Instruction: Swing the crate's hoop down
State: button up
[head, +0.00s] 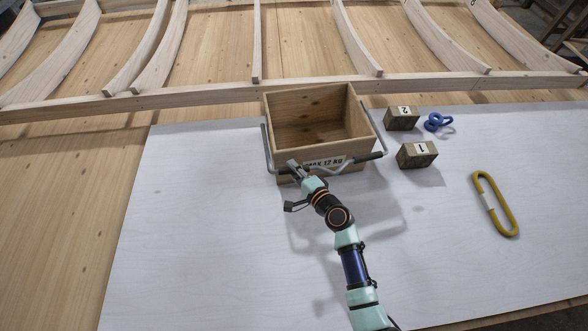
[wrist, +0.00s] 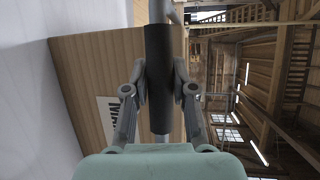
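The open wooden crate (head: 352,114) stands on the white sheet, with a printed label on its front; it also shows in the wrist view (wrist: 88,75). Its grey metal hoop (head: 385,139) has side arms along both sides of the crate. The hoop's bar runs across the front, below the front rim, with black grips. My gripper (head: 293,166) is at the left part of this bar. In the wrist view, the fingers of my gripper (wrist: 160,84) press on both sides of a black grip (wrist: 160,55). I cannot tell whether the bar touches the crate's front.
Two small numbered blocks, marked 2 (head: 401,119) and 1 (head: 417,155), stand right of the crate. A blue shackle-like piece (head: 436,122) and a yellow carabiner (head: 482,195) lie farther right. A wooden rail (head: 200,98) runs behind. The sheet's left side is clear.

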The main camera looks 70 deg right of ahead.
grip_shut()
notch_tip(320, 180, up, 2)
jog(key=p, duration=0.4)
jog(key=shift+y, duration=0.3)
jog(key=shift+f, duration=0.25)
jog(key=o, duration=0.7)
grip_release()
jog(key=shift+c, duration=0.2)
